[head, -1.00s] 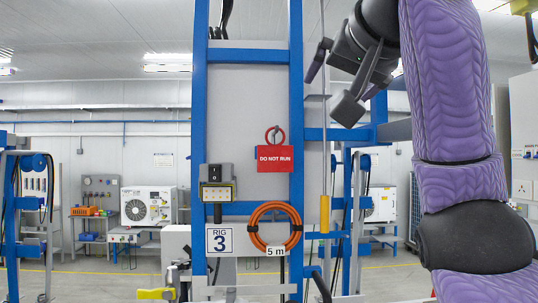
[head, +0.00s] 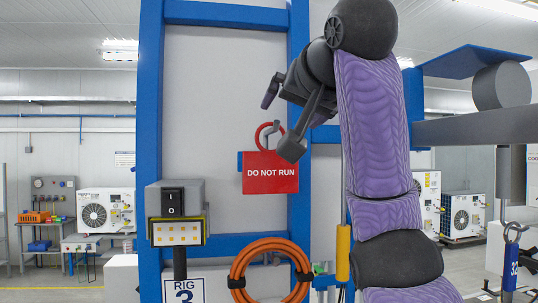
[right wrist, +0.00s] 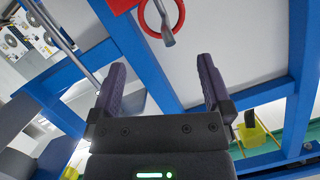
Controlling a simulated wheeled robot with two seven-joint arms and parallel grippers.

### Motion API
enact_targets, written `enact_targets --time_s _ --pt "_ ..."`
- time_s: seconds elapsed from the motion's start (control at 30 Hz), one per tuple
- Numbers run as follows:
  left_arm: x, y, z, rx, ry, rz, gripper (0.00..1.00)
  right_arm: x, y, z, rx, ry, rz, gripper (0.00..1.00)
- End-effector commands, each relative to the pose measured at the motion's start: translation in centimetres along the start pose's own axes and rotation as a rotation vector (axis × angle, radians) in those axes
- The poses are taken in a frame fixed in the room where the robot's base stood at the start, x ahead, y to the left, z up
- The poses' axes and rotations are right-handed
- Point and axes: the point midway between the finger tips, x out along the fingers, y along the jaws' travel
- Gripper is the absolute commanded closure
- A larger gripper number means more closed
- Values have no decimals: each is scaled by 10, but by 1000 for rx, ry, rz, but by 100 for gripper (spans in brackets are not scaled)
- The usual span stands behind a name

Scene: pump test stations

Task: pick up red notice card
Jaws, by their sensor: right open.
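The red notice card (head: 270,173) reads "DO NOT RUN" and hangs by a red ring on the grey panel between blue posts. The ring and a red corner of the card (right wrist: 122,4) also show at the top of the right wrist view. A grey hook (right wrist: 167,36) passes through the ring there. My right gripper (head: 281,120) is open and empty beside the ring, with one finger overlapping the ring's right side in the head view. In the right wrist view my two purple-padded fingers (right wrist: 161,75) are spread, with the ring beyond them. My left gripper is not in view.
A switch box (head: 179,212) is mounted left of the card. A coiled orange hose (head: 270,248) hangs below it, beside a "RIG 3" sign (head: 184,290). Blue frame posts (head: 150,100) flank the panel. A grey beam (head: 475,127) reaches in at the right.

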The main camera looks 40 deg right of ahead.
Motion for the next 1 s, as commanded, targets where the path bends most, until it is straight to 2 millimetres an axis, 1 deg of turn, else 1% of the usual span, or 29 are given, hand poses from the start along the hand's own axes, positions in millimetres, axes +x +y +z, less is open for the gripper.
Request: enact_targets --time_s 0.03,0.13,0.23,0.33,0.43,0.57,0.6,0.67,0.7,0.77,0.8,0.97,1.0 --pt "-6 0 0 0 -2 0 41 6 0 -2 0 -1 2 0" --pt "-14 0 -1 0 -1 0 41 21 -1 0 0 -3 5 0" --pt "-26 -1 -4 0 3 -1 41 42 -4 3 -2 -4 5 0" --pt "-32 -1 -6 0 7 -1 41 58 -4 4 1 -2 3 0" --pt "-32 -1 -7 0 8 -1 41 64 -3 6 1 0 1 0" --pt "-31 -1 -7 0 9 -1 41 65 -3 7 1 1 0 0" --pt "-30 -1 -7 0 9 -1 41 65 -3 7 1 1 0 2" --pt "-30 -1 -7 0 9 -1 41 64 -3 7 1 0 0 15" --pt "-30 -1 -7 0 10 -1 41 64 -3 7 1 0 0 23" --pt "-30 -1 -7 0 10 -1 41 64 -3 7 1 0 0 36" --pt "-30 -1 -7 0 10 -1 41 64 -3 7 1 0 0 44" --pt "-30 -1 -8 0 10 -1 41 64 -3 7 1 0 0 78" --pt "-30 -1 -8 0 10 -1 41 64 -3 7 1 0 0 87"
